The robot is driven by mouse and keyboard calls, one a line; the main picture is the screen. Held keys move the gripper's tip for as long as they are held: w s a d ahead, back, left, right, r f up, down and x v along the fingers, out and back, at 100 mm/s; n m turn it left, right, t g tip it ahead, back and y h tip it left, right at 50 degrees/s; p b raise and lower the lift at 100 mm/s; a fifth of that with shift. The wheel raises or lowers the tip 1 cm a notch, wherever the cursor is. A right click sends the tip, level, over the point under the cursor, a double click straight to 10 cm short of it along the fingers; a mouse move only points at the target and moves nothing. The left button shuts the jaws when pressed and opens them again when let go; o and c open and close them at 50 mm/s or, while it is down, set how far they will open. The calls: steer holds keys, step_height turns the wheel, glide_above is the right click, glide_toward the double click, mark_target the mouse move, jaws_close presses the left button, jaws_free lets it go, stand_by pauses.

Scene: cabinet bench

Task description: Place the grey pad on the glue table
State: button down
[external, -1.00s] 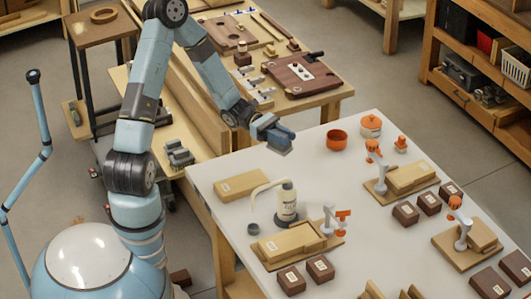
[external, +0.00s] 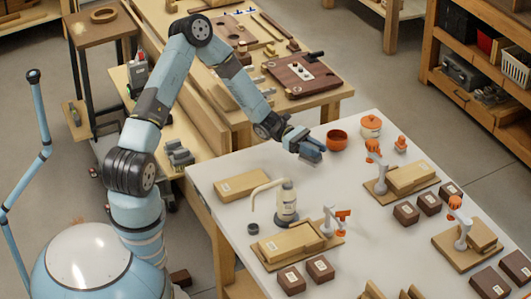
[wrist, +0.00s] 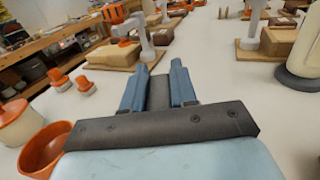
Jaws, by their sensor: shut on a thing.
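My gripper (external: 304,149) is above the far part of the white table (external: 225,172) that carries the glue bottle (external: 287,203). It is shut on the grey pad (external: 310,157), a small flat piece at its tips. In the wrist view the pad (wrist: 159,94) shows as a dark grey strip between the two blue fingers of my gripper (wrist: 160,76). The pad appears held above the tabletop; the exact gap cannot be told. The glue bottle is to the lower left of my gripper in the external view and at the right edge of the wrist view (wrist: 300,60).
An orange bowl (external: 337,140) is close to the right of my gripper, with a lidded pot (external: 371,127) behind it. Clamp fixtures with wooden blocks (external: 408,180) and several dark brown boxes (external: 405,212) fill the right side. Bare tabletop lies below my gripper.

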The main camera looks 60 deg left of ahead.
steer(key=shift+f, duration=1.6)
steer(key=c, duration=0.9)
jaws_free()
